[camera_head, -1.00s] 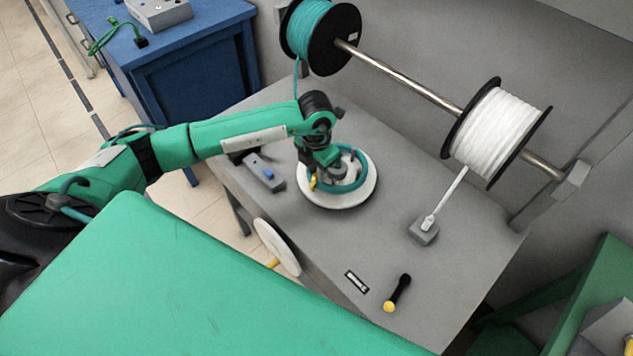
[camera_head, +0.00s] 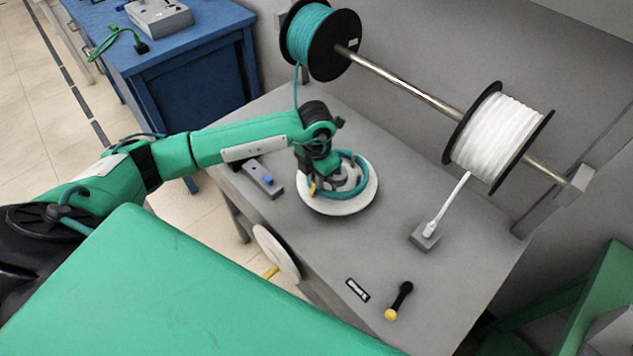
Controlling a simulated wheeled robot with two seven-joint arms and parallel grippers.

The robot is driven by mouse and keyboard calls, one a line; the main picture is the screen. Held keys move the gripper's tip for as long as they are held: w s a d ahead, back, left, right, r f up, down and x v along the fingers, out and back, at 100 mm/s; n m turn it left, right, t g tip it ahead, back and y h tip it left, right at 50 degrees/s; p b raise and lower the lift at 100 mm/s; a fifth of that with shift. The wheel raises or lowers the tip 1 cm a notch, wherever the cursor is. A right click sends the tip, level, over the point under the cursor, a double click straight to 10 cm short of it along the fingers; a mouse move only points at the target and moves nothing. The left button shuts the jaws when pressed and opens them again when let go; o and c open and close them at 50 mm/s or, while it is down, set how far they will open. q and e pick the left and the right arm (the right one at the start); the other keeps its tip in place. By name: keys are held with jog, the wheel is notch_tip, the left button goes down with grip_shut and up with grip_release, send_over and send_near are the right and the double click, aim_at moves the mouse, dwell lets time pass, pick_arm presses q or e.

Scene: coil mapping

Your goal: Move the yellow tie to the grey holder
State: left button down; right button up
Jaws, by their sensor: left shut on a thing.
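My left gripper (camera_head: 318,186) points down over the white round coil former (camera_head: 345,209), at the left of its teal coil (camera_head: 357,182). It is shut on a small yellow piece, which I take to be the yellow tie (camera_head: 312,188); its lower end shows at the fingertips. The gripper partly hides the tie and the coil. A grey holder (camera_head: 258,173) with a blue piece on it lies on the table just left of the gripper, partly behind my arm. My right gripper is not in view.
A teal spool (camera_head: 312,35) and a white spool (camera_head: 500,134) hang on a metal rod. The white cable runs down to a grey block (camera_head: 424,237). A black tool with a yellow end (camera_head: 398,301) lies on the grey table's front. The table's middle is clear.

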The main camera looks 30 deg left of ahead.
pick_arm(q)
jog(key=shift+r, duration=0.15)
jog(key=shift+r, duration=0.35)
jog(key=shift+r, duration=0.1)
jog(key=shift+r+p, duration=0.4)
jog(key=shift+p, duration=0.05)
jog(key=shift+r+p, duration=0.7)
jog(key=shift+r, duration=1)
